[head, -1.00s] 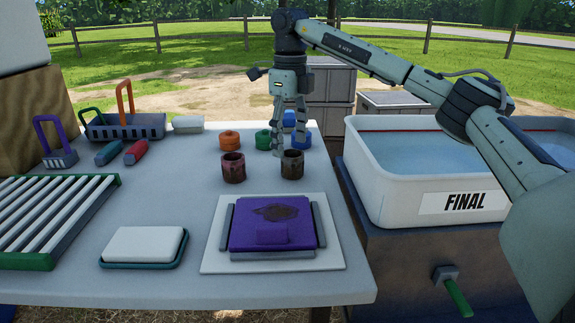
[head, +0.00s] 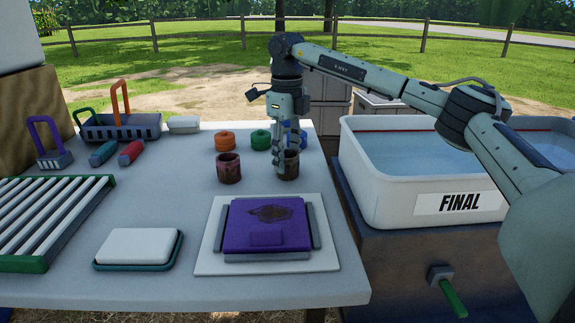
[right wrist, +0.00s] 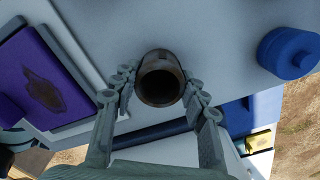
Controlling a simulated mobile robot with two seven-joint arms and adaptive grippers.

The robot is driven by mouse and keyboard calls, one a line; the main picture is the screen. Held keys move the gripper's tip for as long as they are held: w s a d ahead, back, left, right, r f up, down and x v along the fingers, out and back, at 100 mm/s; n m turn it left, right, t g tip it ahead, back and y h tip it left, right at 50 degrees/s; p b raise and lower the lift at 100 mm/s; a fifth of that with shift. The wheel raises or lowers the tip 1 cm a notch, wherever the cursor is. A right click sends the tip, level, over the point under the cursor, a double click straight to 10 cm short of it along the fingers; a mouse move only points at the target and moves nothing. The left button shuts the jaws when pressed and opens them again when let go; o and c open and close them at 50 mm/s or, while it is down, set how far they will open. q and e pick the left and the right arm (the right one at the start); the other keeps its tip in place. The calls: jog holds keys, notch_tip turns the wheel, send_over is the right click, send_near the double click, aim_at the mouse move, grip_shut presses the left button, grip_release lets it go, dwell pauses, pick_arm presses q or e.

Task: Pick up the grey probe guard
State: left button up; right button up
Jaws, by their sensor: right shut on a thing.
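The grey probe guard (head: 288,171) is a stained, dark grey-brown open cup near the right side of the table. My right gripper (head: 289,150) is shut on it from above. In the right wrist view the guard (right wrist: 160,82) sits between the fingertips of the gripper (right wrist: 158,90), its dark hollow facing the camera. It looks upright and at table level; I cannot tell whether it touches the tabletop. A similar red-brown guard (head: 229,169) stands just to its left. My left gripper is not in view.
A purple pad (head: 267,227) on a white board lies in front. Orange (head: 225,141), green (head: 260,140) and blue (right wrist: 289,52) round pieces stand close behind. A white water tub (head: 390,198) marked FINAL is right of the table. Clear tabletop lies left of the guards.

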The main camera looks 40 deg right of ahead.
jog(key=shift+r, duration=0.1)
jog(key=shift+r, duration=0.6)
jog(key=r, duration=0.2)
jog(key=w+r, duration=0.1)
jog(key=shift+a+r, duration=0.3)
jog(key=shift+a, duration=0.1)
jog(key=w+a+r+p, duration=0.1)
jog(key=w+a+r, duration=0.5)
jog(key=w, duration=0.2)
pick_arm(q)
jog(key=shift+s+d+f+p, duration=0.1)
jog(key=shift+p, duration=1.15)
pick_arm(e)
notch_tip(320, 180, up, 12)
jog(key=shift+w+d, duration=0.15)
jog(key=shift+w, duration=0.15)
